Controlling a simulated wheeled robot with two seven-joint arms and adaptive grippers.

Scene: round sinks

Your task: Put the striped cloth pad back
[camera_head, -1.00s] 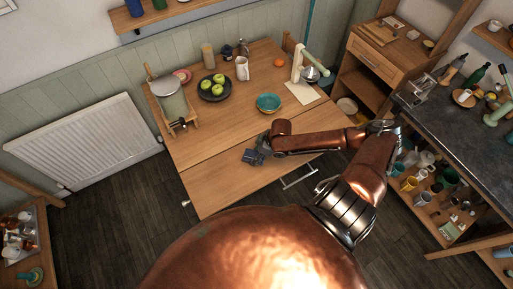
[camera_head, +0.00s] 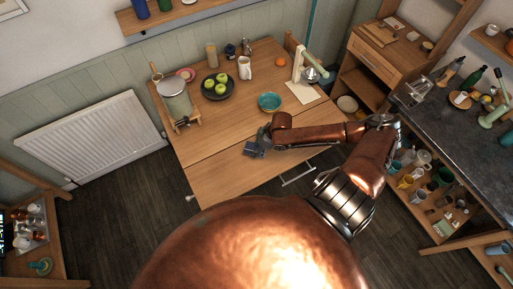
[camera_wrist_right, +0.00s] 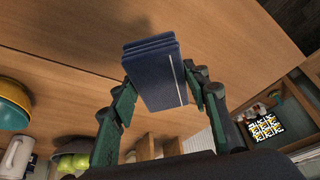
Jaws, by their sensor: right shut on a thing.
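The striped cloth pad (camera_wrist_right: 152,82) is a dark blue folded stack with a thin pale stripe near one edge. My right gripper (camera_head: 259,143) is shut on it, with one green finger at each side in the right wrist view (camera_wrist_right: 158,78). The gripper hangs over the front part of the wooden table (camera_head: 215,180). In the head view the pad is small and hard to tell from the dark fingers. My left gripper is not in view.
On the table stand a teal bowl (camera_head: 269,102), a dark plate of green apples (camera_head: 230,93), a white jug (camera_head: 244,68) and a pale stand (camera_head: 299,65). An open wooden compartment holding a patterned item (camera_wrist_right: 265,127) shows in the wrist view. The table front is clear.

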